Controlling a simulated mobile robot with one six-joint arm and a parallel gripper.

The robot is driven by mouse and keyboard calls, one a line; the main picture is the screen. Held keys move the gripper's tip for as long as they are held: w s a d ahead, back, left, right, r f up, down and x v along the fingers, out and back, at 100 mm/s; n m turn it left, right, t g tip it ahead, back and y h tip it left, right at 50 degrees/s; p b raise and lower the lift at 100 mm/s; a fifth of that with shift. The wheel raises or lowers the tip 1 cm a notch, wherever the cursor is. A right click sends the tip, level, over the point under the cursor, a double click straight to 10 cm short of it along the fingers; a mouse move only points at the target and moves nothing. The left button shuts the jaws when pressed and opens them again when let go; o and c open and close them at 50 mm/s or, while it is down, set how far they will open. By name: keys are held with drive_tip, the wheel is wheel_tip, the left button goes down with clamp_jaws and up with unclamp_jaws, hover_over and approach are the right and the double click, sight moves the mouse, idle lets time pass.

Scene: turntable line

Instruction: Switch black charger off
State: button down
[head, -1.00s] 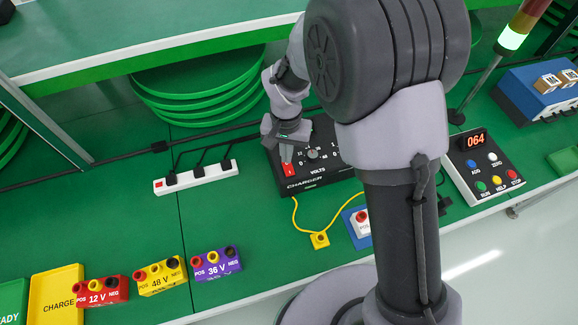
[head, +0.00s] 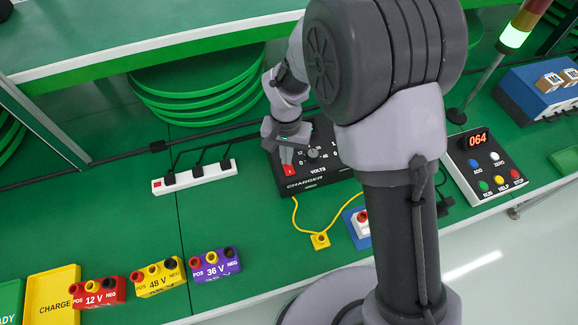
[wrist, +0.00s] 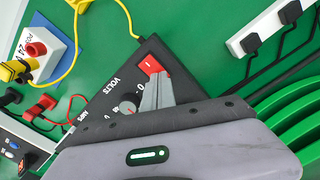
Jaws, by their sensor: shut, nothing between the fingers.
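The black charger (head: 318,183) lies on the green bench, marked VOLTS and CHARGER, with a round dial (head: 313,153) and a red switch (head: 290,170) at its left front corner. In the wrist view the red switch (wrist: 151,66) shows just beyond my fingertips. My gripper (head: 287,158) is shut and empty, pointing down at the switch. In the wrist view its fingers (wrist: 157,82) reach over the charger, their tips at or very near the switch. I cannot tell if they touch it. My arm hides the charger's right part.
A white power strip (head: 195,177) lies left of the charger. Batteries marked 12 V (head: 98,292), 48 V (head: 160,277) and 36 V (head: 216,264) stand in front. A yellow lead (head: 320,241) runs from the charger. A button box (head: 483,160) stands right.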

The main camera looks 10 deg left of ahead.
drive_tip(key=shift+f, duration=0.2)
drive_tip(key=shift+r, duration=0.15)
wheel_tip(320, 180, up, 7)
drive_tip(key=p, duration=0.5)
